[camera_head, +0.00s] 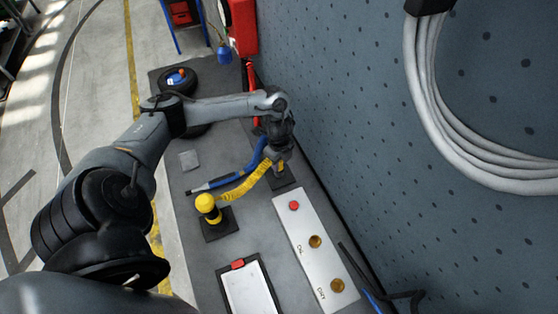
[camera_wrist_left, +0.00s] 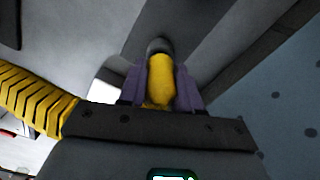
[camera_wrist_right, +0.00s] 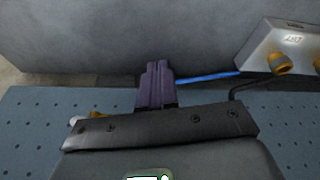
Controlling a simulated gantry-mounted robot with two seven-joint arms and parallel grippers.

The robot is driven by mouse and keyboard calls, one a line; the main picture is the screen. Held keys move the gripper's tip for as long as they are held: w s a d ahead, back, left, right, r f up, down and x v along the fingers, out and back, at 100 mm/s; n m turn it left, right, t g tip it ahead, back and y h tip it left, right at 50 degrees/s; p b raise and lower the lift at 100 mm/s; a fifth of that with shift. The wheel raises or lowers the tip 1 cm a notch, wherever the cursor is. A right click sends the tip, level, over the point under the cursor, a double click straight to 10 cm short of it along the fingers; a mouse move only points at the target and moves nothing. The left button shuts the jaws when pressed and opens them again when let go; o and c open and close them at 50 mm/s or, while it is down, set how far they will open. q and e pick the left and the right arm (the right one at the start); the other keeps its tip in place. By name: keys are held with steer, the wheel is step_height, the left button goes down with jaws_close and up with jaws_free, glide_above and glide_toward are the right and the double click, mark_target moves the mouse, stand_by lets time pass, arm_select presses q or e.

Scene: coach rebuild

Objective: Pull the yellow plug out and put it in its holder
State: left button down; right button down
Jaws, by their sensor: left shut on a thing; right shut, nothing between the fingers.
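My left gripper (camera_head: 279,163) is over a small dark base plate (camera_head: 286,183) near the wall in the head view. It is shut on the yellow plug (camera_wrist_left: 160,84), which sits between the purple fingers in the left wrist view. A dark round part shows beyond the plug's end; I cannot tell whether they are joined. A ribbed yellow hose (camera_head: 243,189) runs from the gripper towards a yellow-topped post (camera_head: 207,205) on a black square plate (camera_head: 221,226). I cannot tell which piece is the holder. My right gripper (camera_wrist_right: 155,86) is shut and empty in the right wrist view.
A blue hose (camera_head: 237,174) with a dark end lies beside the yellow one. A white panel (camera_head: 301,228) with a red button and brass knobs lies along the wall (camera_head: 350,130). A clipboard (camera_head: 248,290) lies in front. Coiled grey cable (camera_head: 440,120) hangs at right.

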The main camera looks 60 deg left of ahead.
arm_select(q)
steer(key=shift+f+b, duration=0.35)
steer(key=shift+f, duration=0.55)
steer(key=c, duration=0.7)
jaws_free()
steer(key=shift+r, duration=0.1)
